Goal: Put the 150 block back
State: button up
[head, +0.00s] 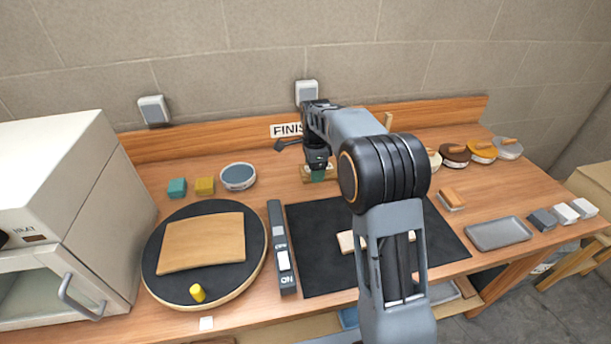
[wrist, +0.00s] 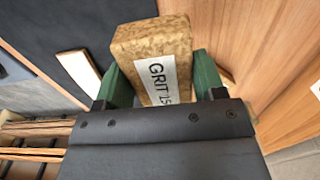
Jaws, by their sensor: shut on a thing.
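The 150 block is a tan, speckled block (wrist: 152,50) with a white label reading "GRIT 15", the rest of the label being cut off by my gripper. My gripper (wrist: 160,78) is shut on it, with a green finger on each side in the wrist view. In the head view my gripper (head: 318,172) is at the back of the bench, by the FINISH sign (head: 287,130). Only a little of the tan block (head: 305,174) shows there beside the fingers. Whether it touches the bench is unclear.
A black mat (head: 320,270) covers the middle of the bench, with a pale wooden piece (head: 346,242) on it. A round turntable (head: 240,277) bears a bent wood sheet (head: 205,242). Teal (head: 177,188) and yellow (head: 205,186) blocks stand back left. A grey tray (head: 498,234) lies right.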

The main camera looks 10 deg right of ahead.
jog(key=w+f, duration=0.2)
jog(key=w+f+p, duration=0.1)
jog(key=w, duration=0.1)
jog(key=w+a+f+p, duration=0.1)
jog(key=w+f, duration=0.1)
jog(key=shift+w+f, duration=0.35)
jog(key=shift+w, duration=0.05)
jog(key=shift+w+f, duration=0.55)
jog(key=shift+f, duration=0.1)
notch_tip(320, 180, down, 3)
jog(key=shift+w+r+p, duration=0.1)
jog(key=shift+p, duration=0.75)
jog(key=shift+f, duration=0.25)
